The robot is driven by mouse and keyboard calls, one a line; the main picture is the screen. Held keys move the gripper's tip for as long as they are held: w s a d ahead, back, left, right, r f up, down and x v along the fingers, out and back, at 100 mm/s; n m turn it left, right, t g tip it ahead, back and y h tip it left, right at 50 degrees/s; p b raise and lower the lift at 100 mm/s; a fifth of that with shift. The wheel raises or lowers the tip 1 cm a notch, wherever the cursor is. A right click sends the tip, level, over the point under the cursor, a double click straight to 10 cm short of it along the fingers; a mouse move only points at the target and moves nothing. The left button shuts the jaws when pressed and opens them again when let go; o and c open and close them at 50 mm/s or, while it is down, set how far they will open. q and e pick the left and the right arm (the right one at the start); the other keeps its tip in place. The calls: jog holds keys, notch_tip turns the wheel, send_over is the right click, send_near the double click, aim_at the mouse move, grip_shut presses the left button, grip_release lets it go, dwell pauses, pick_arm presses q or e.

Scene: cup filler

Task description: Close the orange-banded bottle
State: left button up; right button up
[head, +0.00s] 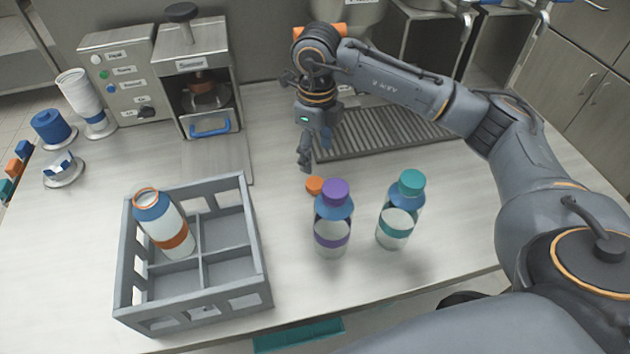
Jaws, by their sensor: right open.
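The orange-banded bottle (165,224) stands in the back left compartment of the grey crate (150,322). Its open top shows an orange ring and no cap. An orange cap (314,186) lies on the table behind the purple-banded bottle. My right gripper (304,164) points down just above and slightly left of the orange cap. It is open and appears empty; the gap between its fingers is hard to see from here. My left gripper is not in view.
A purple-capped bottle (332,222) and a teal-capped bottle (400,212) stand right of the crate. A dark drain grate (385,138) lies behind them. A sealing machine (205,80) and control box (118,70) stand at the back left. The table between crate and machine is clear.

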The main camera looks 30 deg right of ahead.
aim_at(315, 183)
notch_tip(315, 183, down, 3)
jog(key=shift+r, duration=0.2)
jog(key=shift+f, duration=0.4)
jog(key=f, duration=0.1)
jog(key=f+p, duration=0.2)
jog(key=f, duration=0.1)
jog(key=shift+s+a, duration=0.1)
jog(key=shift+a, duration=0.2)
jog(key=shift+f, duration=0.6)
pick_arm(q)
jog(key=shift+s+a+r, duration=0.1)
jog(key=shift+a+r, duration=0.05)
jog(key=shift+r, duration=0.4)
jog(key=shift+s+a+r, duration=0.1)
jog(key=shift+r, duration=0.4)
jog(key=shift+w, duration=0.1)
pick_arm(e)
jog(key=c, duration=0.8)
